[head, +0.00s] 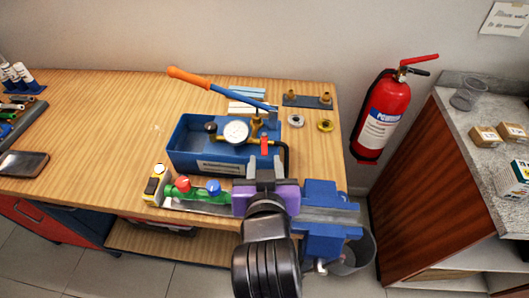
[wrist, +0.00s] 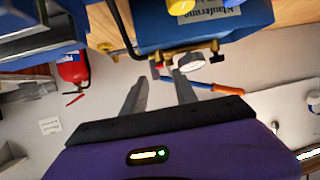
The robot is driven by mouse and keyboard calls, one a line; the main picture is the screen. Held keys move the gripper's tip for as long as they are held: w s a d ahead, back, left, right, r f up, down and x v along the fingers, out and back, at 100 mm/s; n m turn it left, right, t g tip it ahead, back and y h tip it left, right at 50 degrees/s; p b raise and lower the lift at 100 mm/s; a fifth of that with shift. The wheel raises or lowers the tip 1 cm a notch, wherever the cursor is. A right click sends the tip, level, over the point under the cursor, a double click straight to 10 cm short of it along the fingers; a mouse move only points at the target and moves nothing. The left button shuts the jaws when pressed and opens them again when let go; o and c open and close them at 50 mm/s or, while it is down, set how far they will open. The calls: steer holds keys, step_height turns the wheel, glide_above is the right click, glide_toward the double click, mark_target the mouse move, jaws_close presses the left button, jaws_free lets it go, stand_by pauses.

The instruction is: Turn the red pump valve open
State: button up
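The test pump is a blue tank (head: 205,160) with a white round gauge (head: 236,131), brass fittings and a long lever with an orange grip (head: 188,77). Its small red valve handle (head: 264,144) stands upright at the right end of the gauge line. My gripper (head: 264,168) is open and empty, its two grey fingers pointing at the pump just on the near side of the red valve, apparently apart from it. In the wrist view the open fingers (wrist: 160,92) point toward the gauge (wrist: 190,61) and brass line; the red valve is hard to make out there.
A green manifold (head: 196,193) with red and blue knobs lies left of my gripper, beside a yellow tool (head: 156,184). A blue vise (head: 322,220) stands close on the right. A dark hose (head: 286,155) curves beside the valve. The bench's left middle is clear.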

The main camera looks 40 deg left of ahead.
mark_target(264, 148)
steer(key=shift+x, duration=2.5)
jaws_close()
